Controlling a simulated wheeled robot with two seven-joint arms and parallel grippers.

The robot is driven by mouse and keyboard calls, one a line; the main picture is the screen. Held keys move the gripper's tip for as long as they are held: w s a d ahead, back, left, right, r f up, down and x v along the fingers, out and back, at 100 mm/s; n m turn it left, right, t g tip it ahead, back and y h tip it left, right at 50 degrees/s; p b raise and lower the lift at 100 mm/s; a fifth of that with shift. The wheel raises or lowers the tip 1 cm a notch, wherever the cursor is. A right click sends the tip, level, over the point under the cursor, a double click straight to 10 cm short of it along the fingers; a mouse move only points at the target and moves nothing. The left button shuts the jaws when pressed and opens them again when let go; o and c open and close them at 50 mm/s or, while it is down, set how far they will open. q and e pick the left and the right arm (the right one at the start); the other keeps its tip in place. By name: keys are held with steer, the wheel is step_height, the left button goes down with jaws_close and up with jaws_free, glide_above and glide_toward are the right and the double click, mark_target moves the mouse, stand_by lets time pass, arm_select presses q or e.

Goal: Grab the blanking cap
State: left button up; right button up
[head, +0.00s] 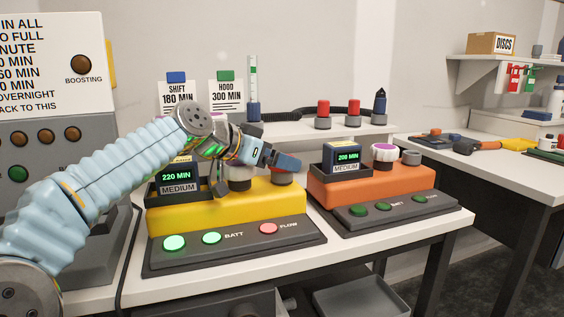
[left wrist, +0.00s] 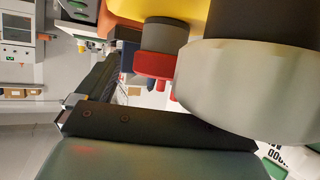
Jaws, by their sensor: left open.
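A red cap (head: 282,171) sits on a grey port on the yellow unit (head: 225,208); I take it to be the blanking cap. My left gripper (head: 268,162) is open above the yellow unit, and its blue-grey end partly hides the cap in the head view. In the left wrist view the red cap (left wrist: 155,66) shows on its grey collar near the middle, apart from the dark finger bar below it. A large pale rounded part (left wrist: 250,90) fills the right of that view, beside the cap. My right gripper is not in view.
An orange unit (head: 372,183) stands to the right, with a white and purple round part (head: 385,152) and a grey cap (head: 410,158). Two more red caps (head: 324,106) stand on the back shelf. A timer reading 220 MIN (head: 177,178) sits at the yellow unit's left.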

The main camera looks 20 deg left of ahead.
arm_select(q)
steer(key=shift+w+d+f, duration=0.25)
steer(key=shift+w, duration=0.15)
steer(key=shift+c, duration=0.2)
steer(key=c, duration=1.2)
steer(key=shift+r, duration=0.15)
